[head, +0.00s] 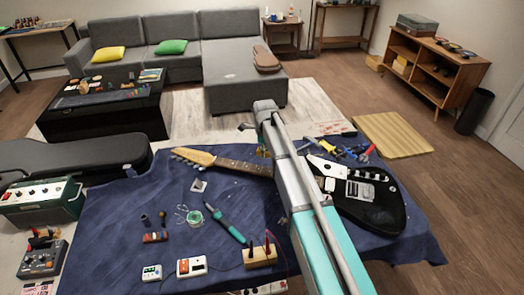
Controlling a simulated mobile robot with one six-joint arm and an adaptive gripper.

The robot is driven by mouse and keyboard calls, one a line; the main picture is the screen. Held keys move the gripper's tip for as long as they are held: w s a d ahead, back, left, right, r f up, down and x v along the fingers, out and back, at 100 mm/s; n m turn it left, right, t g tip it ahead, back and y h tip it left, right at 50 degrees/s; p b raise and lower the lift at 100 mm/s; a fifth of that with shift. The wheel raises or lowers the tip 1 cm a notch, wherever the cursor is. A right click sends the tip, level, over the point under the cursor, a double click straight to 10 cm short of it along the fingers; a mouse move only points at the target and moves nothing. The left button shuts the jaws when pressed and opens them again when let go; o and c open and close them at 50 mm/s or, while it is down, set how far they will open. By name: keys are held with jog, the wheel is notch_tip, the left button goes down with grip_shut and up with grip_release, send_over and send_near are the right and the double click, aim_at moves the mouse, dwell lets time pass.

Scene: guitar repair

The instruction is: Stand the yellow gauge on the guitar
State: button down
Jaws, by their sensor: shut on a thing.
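The guitar lies across the blue cloth. Its black body with a white pickguard (370,203) is at the right, and its neck (232,164) runs left to a pale headstock (190,155). My arm crosses over the guitar and hides the part where neck and body meet. My gripper (262,142) is at the far end of the arm, over the neck, and mostly hidden by the arm. A small yellow bit (262,152) shows just below it, and I take it for the yellow gauge in the shut jaws. Whether it touches the guitar cannot be told.
Pliers and other hand tools (345,150) lie behind the guitar body. A teal soldering iron (225,222), a solder spool (194,217), small pedals (190,267) and a wooden block with upright tools (260,255) lie in front of the neck. A black case (75,158) is at the left.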

jog(key=shift+f, duration=0.15)
jog(key=b, duration=0.6)
send_over(265, 169)
jog(key=shift+s+a+f, duration=0.1)
jog(key=shift+s+f, duration=0.1)
jog(key=shift+f, duration=1.25)
jog(key=shift+s+a+f, duration=0.1)
jog(key=shift+s+f, duration=0.05)
jog(key=shift+f, duration=1.25)
jog(key=shift+w+f+b, duration=0.15)
jog(key=shift+f+b, duration=0.85)
dwell(0.5)
jog(key=shift+c, duration=1.3)
grip_release()
jog(key=shift+o, duration=1.3)
jog(key=shift+w+d, duration=0.1)
